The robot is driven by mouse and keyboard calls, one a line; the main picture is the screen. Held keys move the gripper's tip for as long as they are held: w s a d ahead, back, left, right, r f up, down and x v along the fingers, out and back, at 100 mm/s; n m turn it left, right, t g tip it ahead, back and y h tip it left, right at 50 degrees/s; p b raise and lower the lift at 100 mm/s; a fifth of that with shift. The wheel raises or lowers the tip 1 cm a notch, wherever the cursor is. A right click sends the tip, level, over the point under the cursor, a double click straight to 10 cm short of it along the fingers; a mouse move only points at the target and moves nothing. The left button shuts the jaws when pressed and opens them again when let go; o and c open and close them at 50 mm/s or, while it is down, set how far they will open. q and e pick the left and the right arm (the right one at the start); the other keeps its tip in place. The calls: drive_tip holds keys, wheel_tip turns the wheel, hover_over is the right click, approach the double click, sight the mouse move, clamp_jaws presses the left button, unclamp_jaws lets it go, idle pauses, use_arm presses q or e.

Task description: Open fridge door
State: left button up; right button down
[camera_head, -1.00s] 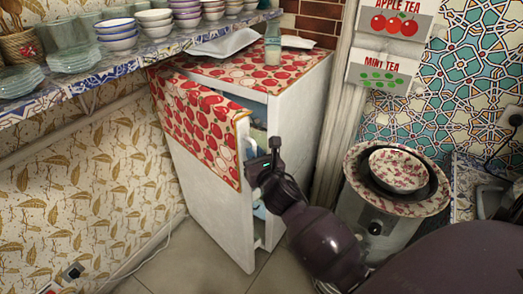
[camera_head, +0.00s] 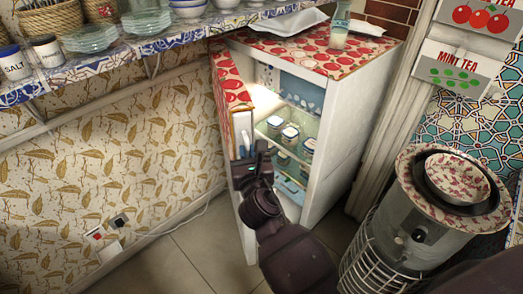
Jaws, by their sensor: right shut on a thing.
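The fridge (camera_head: 346,110) is white with a red apple-patterned cloth on top. Its door (camera_head: 230,127) stands wide open to the left, seen nearly edge-on, with part of the cloth on its upper part. The lit inside shows shelves with several small jars (camera_head: 289,134). My right gripper (camera_head: 245,163) is at the door's free edge, shut on the door handle, which is mostly hidden behind the fingers. My right arm reaches in from the lower right. My left gripper is not in view.
A tiled shelf (camera_head: 150,43) with bowls, plates and baskets runs above the door on the left. A round heater (camera_head: 400,225) with a patterned bowl stands right of the fridge. Tiled floor (camera_head: 190,250) is clear in front. A glass (camera_head: 339,30) stands on the fridge.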

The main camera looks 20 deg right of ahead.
drive_tip(key=shift+a, duration=0.4)
drive_tip(key=c, duration=1.5)
unclamp_jaws()
drive_tip(key=shift+o, duration=0.2)
drive_tip(key=s+a, duration=0.2)
drive_tip(key=s, duration=0.8)
drive_tip(key=shift+s+p, duration=0.25)
drive_tip(key=shift+p, duration=0.05)
